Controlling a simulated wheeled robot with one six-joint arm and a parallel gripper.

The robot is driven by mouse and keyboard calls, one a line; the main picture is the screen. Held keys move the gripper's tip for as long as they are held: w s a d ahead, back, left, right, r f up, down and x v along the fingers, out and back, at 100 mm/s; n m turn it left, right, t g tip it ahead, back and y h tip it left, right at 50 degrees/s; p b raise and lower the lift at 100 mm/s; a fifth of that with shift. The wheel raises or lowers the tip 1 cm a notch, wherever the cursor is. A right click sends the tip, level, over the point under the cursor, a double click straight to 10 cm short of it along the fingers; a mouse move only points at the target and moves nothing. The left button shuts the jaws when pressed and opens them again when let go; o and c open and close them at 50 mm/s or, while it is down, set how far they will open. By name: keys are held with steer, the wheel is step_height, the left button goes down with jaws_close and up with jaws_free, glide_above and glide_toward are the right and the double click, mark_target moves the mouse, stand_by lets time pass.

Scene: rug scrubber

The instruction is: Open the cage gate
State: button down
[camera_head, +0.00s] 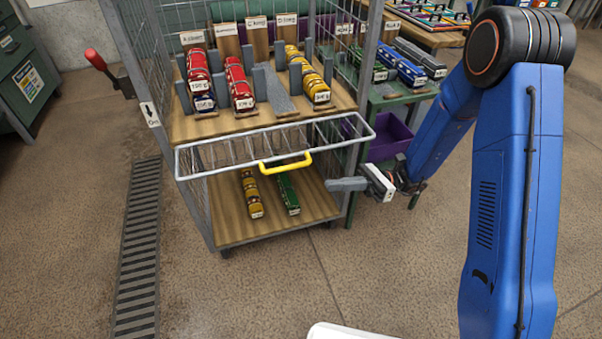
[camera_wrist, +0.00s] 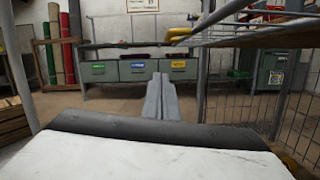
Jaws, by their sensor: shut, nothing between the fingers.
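My gripper (camera_head: 332,185) is shut and empty, to the right of and lower than the handle, fingers pointing left. I see no contact. In the wrist view, the shut fingers (camera_wrist: 160,92) point ahead, with the yellow handle (camera_wrist: 180,36) above and the gate bars (camera_wrist: 240,35) at upper right.
A red-handled lever (camera_head: 97,62) is at the cage's left side. A green table (camera_head: 412,92) and purple bin (camera_head: 390,140) stand right. The front floor is clear.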

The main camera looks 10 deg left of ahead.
mark_target(302, 165)
steer(key=s+a+r, duration=0.3)
steer(key=a+r, duration=0.2)
steer(key=a, duration=0.4)
steer(key=shift+s+a+r+m+y, duration=0.15)
steer(key=shift+a+r+m+y, duration=0.05)
steer(key=shift+r+m+y, duration=0.1)
stand_by(0.5)
steer(key=shift+s+d+r, duration=0.1)
steer(key=shift+r, duration=1.4)
